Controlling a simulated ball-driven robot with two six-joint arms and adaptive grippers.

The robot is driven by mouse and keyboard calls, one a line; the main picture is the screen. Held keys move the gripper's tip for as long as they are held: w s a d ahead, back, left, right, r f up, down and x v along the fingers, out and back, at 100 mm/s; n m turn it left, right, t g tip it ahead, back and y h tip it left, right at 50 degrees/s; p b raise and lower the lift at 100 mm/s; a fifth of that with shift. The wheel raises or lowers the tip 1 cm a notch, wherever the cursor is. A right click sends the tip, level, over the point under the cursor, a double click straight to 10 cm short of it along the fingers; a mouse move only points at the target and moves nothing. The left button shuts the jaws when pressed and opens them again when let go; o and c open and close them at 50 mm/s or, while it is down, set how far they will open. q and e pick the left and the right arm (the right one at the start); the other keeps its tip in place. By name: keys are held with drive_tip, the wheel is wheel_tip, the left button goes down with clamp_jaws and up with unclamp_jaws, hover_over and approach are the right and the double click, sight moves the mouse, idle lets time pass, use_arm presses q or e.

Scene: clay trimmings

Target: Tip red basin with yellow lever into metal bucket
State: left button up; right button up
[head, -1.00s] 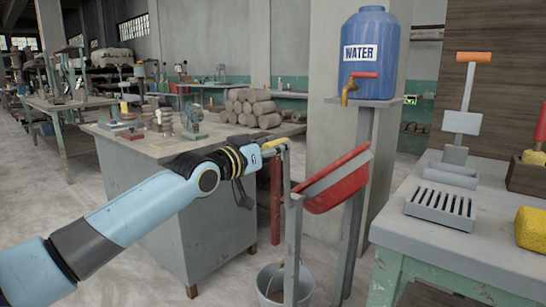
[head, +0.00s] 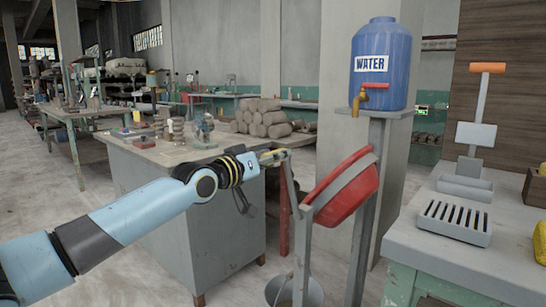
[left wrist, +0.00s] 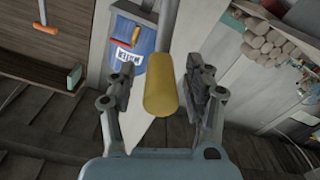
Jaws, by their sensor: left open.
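The red basin (head: 352,207) hangs on a grey post, steeply tilted with its lower edge to the left. Its yellow lever grip (head: 270,157) sticks out left of the post. The metal bucket (head: 313,293) stands on the floor below, cut off by the bottom edge. My left gripper (head: 262,158) is at the lever in the head view. In the left wrist view, the yellow grip (left wrist: 161,88) lies between the open fingers of this gripper (left wrist: 160,88), with gaps visible on both sides. The basin's contents cannot be made out. My right gripper is not in view.
A blue water tank (head: 381,65) with a tap stands on a post behind the basin. A workbench (head: 450,230) with a slotted grey block is at the right. A grey cabinet table (head: 215,230) with stacked clay logs (head: 262,121) is behind my left arm.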

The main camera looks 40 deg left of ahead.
use_arm(q)
wheel_tip(320, 180, up, 10)
idle(0.5)
idle(0.9)
